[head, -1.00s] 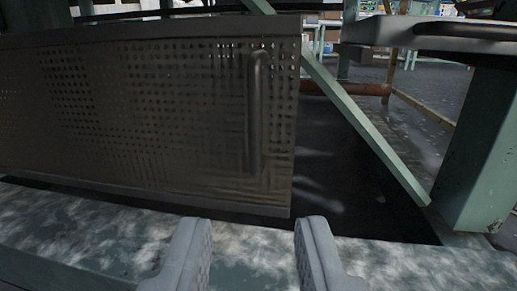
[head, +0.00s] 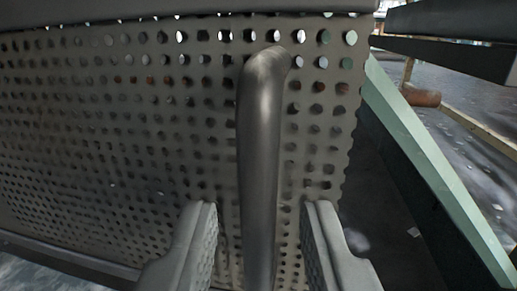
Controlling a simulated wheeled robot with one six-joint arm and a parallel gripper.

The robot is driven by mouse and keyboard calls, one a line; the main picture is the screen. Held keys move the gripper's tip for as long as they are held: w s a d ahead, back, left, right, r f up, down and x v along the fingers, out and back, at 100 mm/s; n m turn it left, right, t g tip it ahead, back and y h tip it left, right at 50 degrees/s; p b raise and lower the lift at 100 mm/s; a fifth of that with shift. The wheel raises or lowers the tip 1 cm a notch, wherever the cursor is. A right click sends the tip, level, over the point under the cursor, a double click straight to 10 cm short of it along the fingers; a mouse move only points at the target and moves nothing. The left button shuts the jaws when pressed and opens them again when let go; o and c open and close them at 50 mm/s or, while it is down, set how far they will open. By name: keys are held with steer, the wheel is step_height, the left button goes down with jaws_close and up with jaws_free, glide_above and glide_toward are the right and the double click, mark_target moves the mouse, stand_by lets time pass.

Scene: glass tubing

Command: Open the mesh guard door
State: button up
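The mesh guard door (head: 110,130) is a dark grey perforated metal panel that fills the left and middle of the head view. Its right edge stands beside a dark gap. A vertical bar handle (head: 261,130) is fixed near that right edge; its top bends into the panel, and its lower end runs out of the picture. My gripper (head: 262,225) is open, with one grey finger on each side of the handle's lower part. A gap shows between the handle and each finger. Whether the fingertips touch the panel, I cannot tell.
A pale green diagonal brace (head: 440,165) slants down to the right of the door, with dark space behind it. A dark horizontal beam (head: 450,42) crosses the upper right. A rusty pipe end (head: 421,96) shows beyond the brace.

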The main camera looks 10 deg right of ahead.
steer(key=shift+w+d, duration=0.15)
steer(key=shift+w, duration=1.2)
jaws_close()
steer(key=shift+s, duration=0.1)
